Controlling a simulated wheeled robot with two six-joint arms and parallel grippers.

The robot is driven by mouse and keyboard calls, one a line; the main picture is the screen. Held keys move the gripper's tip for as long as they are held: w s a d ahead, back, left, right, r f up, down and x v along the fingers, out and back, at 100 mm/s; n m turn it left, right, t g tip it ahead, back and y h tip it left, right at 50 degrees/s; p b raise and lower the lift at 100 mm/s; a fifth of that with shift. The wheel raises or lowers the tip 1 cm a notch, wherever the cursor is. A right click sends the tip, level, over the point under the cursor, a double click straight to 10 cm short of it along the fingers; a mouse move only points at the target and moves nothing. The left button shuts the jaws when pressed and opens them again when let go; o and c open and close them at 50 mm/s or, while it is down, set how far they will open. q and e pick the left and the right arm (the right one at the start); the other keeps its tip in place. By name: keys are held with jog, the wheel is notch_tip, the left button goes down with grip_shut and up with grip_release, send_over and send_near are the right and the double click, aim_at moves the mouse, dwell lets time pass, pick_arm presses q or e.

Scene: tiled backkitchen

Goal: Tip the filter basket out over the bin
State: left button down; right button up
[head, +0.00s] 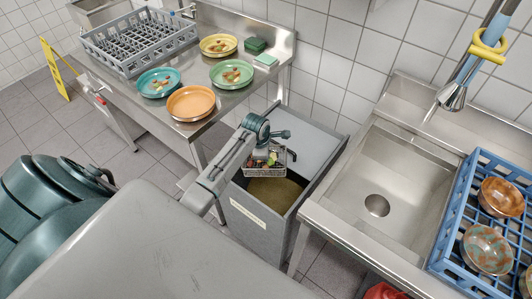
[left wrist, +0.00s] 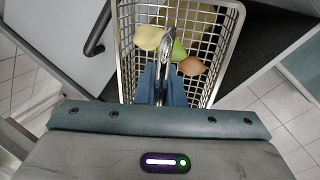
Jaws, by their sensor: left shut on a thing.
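Yellow, green and orange-brown scraps (left wrist: 180,52) lie inside the mesh. The fingers hide part of the inside. My right gripper is not in view.
A steel sink (head: 370,180) is right of the bin, with a blue rack (head: 440,258) of bowls. A steel counter (head: 222,107) at upper left bears several food-soiled plates (head: 190,102) and a grey rack (head: 135,40). A yellow floor sign (head: 55,68) stands far left.

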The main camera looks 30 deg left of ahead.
pick_arm(q)
jog(key=t+h+b, duration=0.1)
jog(key=b, duration=0.1)
jog(key=t+h+b, duration=0.1)
jog(key=b, duration=0.2)
jog(key=s+a+r+t+h+b, duration=0.1)
jog(key=b, duration=0.1)
jog(key=shift+h+b, duration=0.3)
jog(key=shift+h, duration=0.1)
jog(key=shift+r+n+t+h+p, duration=0.3)
jog(key=shift+r+t+p, duration=0.1)
jog(key=shift+r, duration=0.1)
jog(key=shift+s+a+f+t+h+b, duration=0.15)
jog(key=shift+t+h+b, duration=0.15)
jog(key=shift+t+h, duration=0.4)
jog(key=t+h+b, duration=0.1)
jog(key=b, duration=0.2)
jog(key=f+t+h+b, duration=0.1)
jog(key=b, duration=0.3)
jog(key=shift+s+a+n+t+h, duration=0.1)
jog(key=shift+a+n+t+h, duration=0.05)
jog(key=shift+n+t+h, duration=0.25)
jog(key=shift+r+t+b, duration=0.15)
jog(key=shift+t+b, duration=0.15)
jog(key=shift+b, duration=0.35)
jog(key=shift+r+h, duration=0.15)
jog(key=shift+h, duration=0.15)
